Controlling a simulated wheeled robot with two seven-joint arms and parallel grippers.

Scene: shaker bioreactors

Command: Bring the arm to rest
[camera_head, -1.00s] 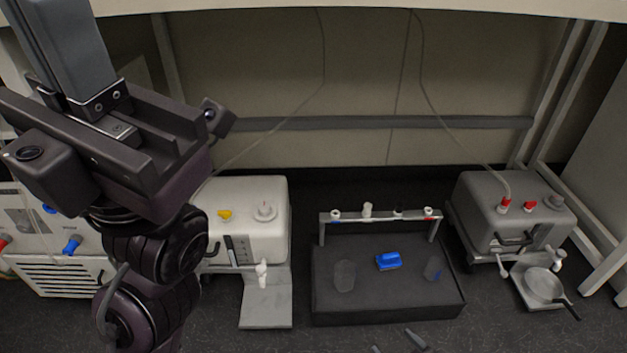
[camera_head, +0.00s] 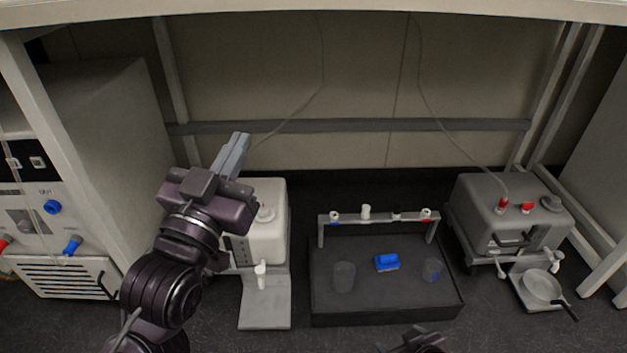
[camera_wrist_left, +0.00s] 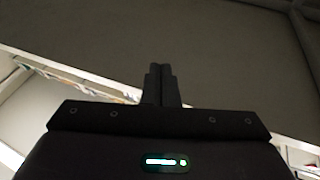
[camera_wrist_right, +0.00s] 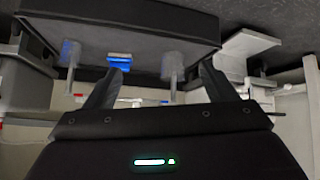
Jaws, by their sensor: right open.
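My left gripper (camera_head: 235,150) is raised at the left of the head view, in front of the white pump box, which it partly hides. In the left wrist view its fingers (camera_wrist_left: 161,84) are together with nothing between them. My right gripper (camera_head: 422,338) shows only in part at the bottom edge of the head view. In the right wrist view its fingers (camera_wrist_right: 156,82) are spread apart and hold nothing. The black tray and its contents lie beyond them in that view.
A black tray (camera_head: 385,312) holds a blue block (camera_head: 387,262) and two clear cups (camera_head: 344,276), with a rack (camera_head: 380,217) behind it. A white pump box (camera_head: 272,230) stands left, a grey one (camera_head: 510,215) right with a pan (camera_head: 541,287). A shelf edge spans the top.

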